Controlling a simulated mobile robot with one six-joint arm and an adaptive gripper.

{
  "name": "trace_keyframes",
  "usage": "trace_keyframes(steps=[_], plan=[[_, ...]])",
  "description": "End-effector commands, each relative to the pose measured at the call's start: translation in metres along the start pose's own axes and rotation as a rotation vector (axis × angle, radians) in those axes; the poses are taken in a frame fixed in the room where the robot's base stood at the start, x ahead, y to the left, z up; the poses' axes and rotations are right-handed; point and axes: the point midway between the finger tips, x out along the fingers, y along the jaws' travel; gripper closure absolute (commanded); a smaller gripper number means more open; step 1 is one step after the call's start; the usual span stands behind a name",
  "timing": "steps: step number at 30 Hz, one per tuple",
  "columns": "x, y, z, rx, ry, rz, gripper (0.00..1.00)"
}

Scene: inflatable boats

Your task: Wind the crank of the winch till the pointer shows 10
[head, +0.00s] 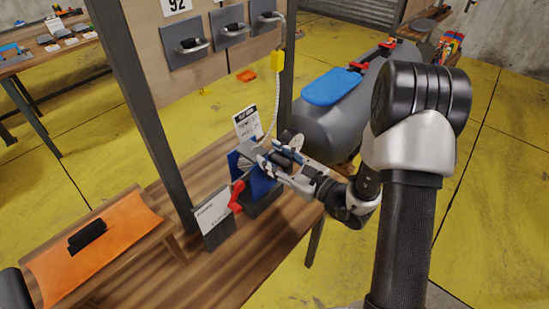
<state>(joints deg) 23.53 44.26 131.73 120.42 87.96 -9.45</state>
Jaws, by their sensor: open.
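The winch (262,187) stands on the wooden bench, with blue side plates and a grey drum. A red lever-like part (237,196) is on its left side. My gripper (279,158) is at the upper right of the winch, its fingers open beside a dark cylindrical part that looks like the crank's grip. I cannot tell whether the fingers touch it. The gripper and wrist hide much of the winch's right side. The pointer and its scale cannot be made out.
A pale rope (271,112) runs from the winch up past a yellow block (278,61). An orange panel (95,245) lies at left, a dark post (142,110) rises close by, and a grey boat (330,130) is behind.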

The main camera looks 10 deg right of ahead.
Motion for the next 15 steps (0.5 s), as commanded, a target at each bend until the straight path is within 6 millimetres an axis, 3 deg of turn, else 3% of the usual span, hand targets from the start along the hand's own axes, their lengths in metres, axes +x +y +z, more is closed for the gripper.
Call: trace_keyframes(steps=[6, 15], plan=[[0.0000, 0.0000, 0.0001, 0.000, 0.000, 0.000, 0.60], [-0.0002, 0.0000, 0.0000, 0.000, 0.000, 0.000, 0.80]])
